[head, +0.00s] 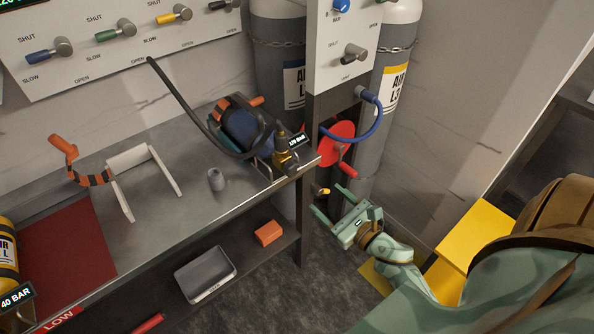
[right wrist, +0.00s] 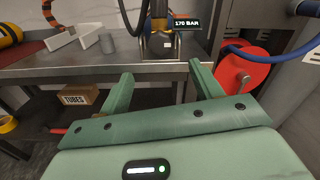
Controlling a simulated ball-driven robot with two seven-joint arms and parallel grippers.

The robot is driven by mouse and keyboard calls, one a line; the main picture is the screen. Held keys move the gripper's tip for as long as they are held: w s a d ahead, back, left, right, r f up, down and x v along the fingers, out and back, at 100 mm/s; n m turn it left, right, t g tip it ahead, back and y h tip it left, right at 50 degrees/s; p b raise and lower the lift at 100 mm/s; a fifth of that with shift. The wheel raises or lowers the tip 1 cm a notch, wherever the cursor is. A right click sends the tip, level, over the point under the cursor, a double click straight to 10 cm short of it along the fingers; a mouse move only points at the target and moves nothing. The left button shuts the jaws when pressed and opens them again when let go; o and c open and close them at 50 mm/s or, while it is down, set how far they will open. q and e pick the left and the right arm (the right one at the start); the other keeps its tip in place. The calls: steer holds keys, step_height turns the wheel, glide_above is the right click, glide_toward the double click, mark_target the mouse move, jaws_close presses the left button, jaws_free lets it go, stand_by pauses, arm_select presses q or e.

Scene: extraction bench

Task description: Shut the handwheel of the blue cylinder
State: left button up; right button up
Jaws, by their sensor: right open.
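The blue cylinder (head: 238,130) lies in a cradle at the right end of the steel bench, with a dark hose over it. Its brass valve (head: 287,155) sits at the near end beside a small pressure display; the handwheel cannot be made out clearly. In the right wrist view the brass valve (right wrist: 161,43) is ahead, above the bench edge, next to a display reading 170 BAR. My right gripper (head: 328,200) is open and empty, off the bench's right end, apart from and below the valve. It shows in the right wrist view too (right wrist: 160,78). My left gripper is not in view.
A red reel (head: 338,146) with a blue hose stands just right of the bench end. A grey nozzle-like piece (head: 216,179) and white frame (head: 142,172) stand on the bench. Grey tray (head: 205,274) and orange box (head: 268,233) are on the shelf below. Yellow steps are at right.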

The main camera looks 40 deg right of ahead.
mark_target(295, 171)
steer(key=w, duration=0.9)
steer(key=w+a, duration=0.1)
steer(key=w, duration=0.3)
steer(key=shift+w, duration=0.2)
steer(key=c, duration=1)
